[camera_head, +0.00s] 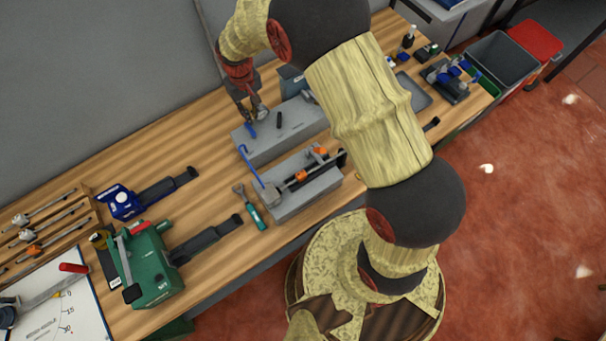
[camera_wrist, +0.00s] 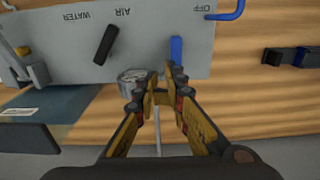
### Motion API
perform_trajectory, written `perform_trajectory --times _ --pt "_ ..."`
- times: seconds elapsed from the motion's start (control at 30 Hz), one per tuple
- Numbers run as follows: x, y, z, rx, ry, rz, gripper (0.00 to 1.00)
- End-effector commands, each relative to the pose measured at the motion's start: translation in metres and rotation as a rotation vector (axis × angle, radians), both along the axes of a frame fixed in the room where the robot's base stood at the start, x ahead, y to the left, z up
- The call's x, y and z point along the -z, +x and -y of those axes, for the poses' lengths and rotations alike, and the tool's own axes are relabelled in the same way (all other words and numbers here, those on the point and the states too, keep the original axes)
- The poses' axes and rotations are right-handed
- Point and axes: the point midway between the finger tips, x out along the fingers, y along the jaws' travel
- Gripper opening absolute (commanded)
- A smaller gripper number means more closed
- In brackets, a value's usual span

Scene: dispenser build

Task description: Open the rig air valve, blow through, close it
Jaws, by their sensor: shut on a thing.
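The rig (camera_head: 262,147) is a grey box on the bench, with a blue lever (camera_head: 251,130) and a black lever (camera_head: 279,120) on its top. In the wrist view its grey panel (camera_wrist: 60,40) reads WATER, AIR and OFF upside down. The black lever (camera_wrist: 105,43) is tilted near AIR; the blue lever (camera_wrist: 177,50) stands nearly straight, near OFF. My gripper (camera_head: 254,114) is low over the rig. In the wrist view my gripper (camera_wrist: 163,77) is shut at the blue lever's end; its fingertips hide the exact contact.
A round metal part (camera_wrist: 133,75) sits close beside the left finger. Bare bench (camera_head: 195,155) lies to the left.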

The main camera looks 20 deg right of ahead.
Motion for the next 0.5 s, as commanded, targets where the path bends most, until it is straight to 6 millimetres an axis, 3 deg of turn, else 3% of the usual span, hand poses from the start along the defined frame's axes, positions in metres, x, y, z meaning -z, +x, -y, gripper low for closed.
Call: perform_trajectory --times 0.5 --pt "0.028 -0.002 0.001 0.0 -0.003 -0.005 0.0"
